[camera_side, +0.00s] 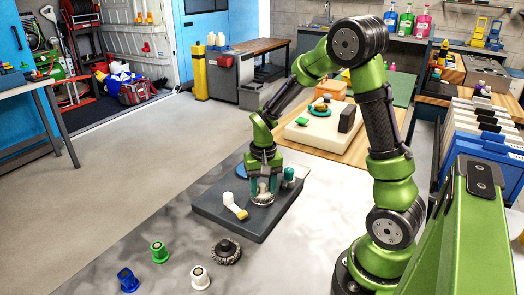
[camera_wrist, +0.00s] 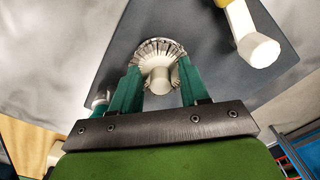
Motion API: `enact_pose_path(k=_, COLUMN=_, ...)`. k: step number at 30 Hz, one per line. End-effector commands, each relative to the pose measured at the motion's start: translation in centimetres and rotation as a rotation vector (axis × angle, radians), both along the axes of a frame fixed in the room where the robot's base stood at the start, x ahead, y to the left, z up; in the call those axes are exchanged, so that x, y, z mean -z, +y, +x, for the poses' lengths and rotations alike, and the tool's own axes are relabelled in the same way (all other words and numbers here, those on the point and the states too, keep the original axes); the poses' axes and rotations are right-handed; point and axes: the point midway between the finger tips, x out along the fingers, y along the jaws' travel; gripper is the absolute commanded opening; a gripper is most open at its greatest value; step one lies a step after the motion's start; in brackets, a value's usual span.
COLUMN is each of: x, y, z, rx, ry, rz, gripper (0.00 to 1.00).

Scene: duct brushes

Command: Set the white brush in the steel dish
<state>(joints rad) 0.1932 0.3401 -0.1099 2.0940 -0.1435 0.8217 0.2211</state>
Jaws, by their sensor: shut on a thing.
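My gripper (camera_side: 263,190) points down over the dark grey slab, its teal fingers shut on the white brush (camera_wrist: 158,68). In the wrist view the brush's pale round handle sits between the fingers (camera_wrist: 155,88), with a fan of grey-white bristles beyond it. In the side view the pale, wide bristle head (camera_side: 262,199) shows below the fingertips, close to the slab. I cannot make out the steel dish apart from the brush; it may be hidden beneath the brush. I cannot tell whether the brush touches anything below.
On the dark slab (camera_side: 226,217) lie a white-and-yellow brush (camera_side: 236,207), a teal-and-grey piece (camera_side: 288,178) and a blue disc (camera_side: 242,171). A dark wire brush (camera_side: 226,251) and green (camera_side: 159,252), blue (camera_side: 127,280) and white (camera_side: 200,278) pieces stand on the front table.

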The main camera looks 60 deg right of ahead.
Motion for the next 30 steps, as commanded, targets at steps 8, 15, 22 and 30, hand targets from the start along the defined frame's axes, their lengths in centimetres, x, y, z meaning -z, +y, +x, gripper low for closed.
enact_pose_path(k=8, x=0.1, y=0.0, z=0.0, rx=0.0, ry=0.0, rz=0.0, gripper=0.75)
enact_pose_path(k=15, x=0.1, y=0.0, z=0.0, rx=0.0, ry=0.0, rz=0.0, gripper=0.75)
enact_pose_path(k=22, x=-1.8, y=-0.1, z=0.1, rx=-0.002, ry=-0.005, rz=-0.002, gripper=0.75)
enact_pose_path(k=30, x=-8.1, y=-0.1, z=0.1, rx=-0.001, ry=-0.008, rz=-0.003, gripper=0.75)
